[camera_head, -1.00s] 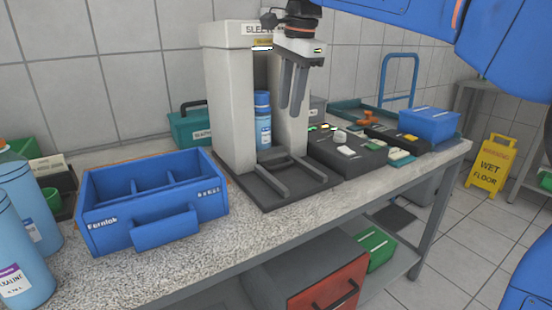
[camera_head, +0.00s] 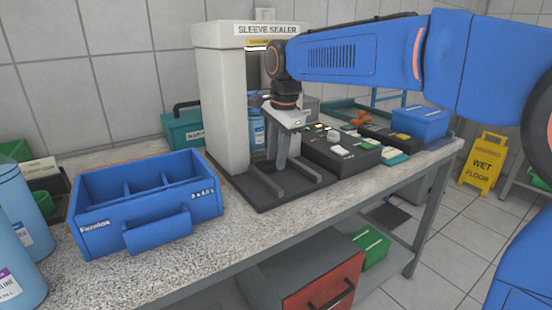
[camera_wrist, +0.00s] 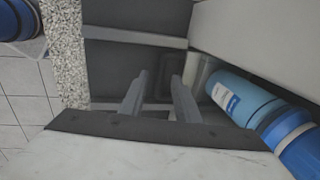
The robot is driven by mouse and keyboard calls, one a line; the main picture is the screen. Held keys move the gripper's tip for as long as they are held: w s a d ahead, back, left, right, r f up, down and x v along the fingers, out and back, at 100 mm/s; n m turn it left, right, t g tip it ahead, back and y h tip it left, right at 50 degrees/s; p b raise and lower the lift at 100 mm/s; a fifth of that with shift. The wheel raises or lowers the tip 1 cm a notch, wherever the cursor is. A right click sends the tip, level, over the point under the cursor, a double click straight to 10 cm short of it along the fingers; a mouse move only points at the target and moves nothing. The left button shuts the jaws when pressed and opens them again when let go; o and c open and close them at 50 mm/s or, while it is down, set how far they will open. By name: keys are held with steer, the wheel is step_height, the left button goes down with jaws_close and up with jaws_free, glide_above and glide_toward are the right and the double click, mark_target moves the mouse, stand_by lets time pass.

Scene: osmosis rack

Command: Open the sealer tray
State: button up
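The sleeve sealer (camera_head: 226,95) is a pale upright machine on the bench. Its dark tray (camera_head: 258,195) lies low at its base, with two grey rails across it. In the wrist view the dark tray (camera_wrist: 135,65) and a grey rail (camera_wrist: 135,37) lie below my fingers. My gripper (camera_head: 274,165) points down in front of the sealer, low over the tray. The wrist view shows its two fingers (camera_wrist: 158,77) apart with nothing between them. I cannot tell whether they touch the tray. A blue bottle (camera_wrist: 245,100) stands beside them in the sealer, partly hidden in the head view.
A blue divided caddy (camera_head: 150,200) stands left of the sealer, with blue bottles (camera_head: 15,240) farther left. A dark box with small parts (camera_head: 345,155) sits close on the right. A teal case (camera_head: 183,130) is behind. Bare bench lies in front.

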steer(key=shift+w+f, duration=0.1)
steer(key=shift+f, duration=0.5)
jaws_close()
steer(key=shift+s+d+r, duration=0.1)
steer(key=shift+s+d, duration=1.3)
steer(key=shift+s, duration=0.65)
steer(key=shift+s+d+f, duration=0.1)
steer(key=shift+s+d, duration=1.25)
steer(key=shift+s, duration=0.75)
steer(key=shift+s+d+r, duration=0.1)
steer(key=shift+s+d, duration=1.3)
steer(key=shift+s, duration=0.65)
jaws_free()
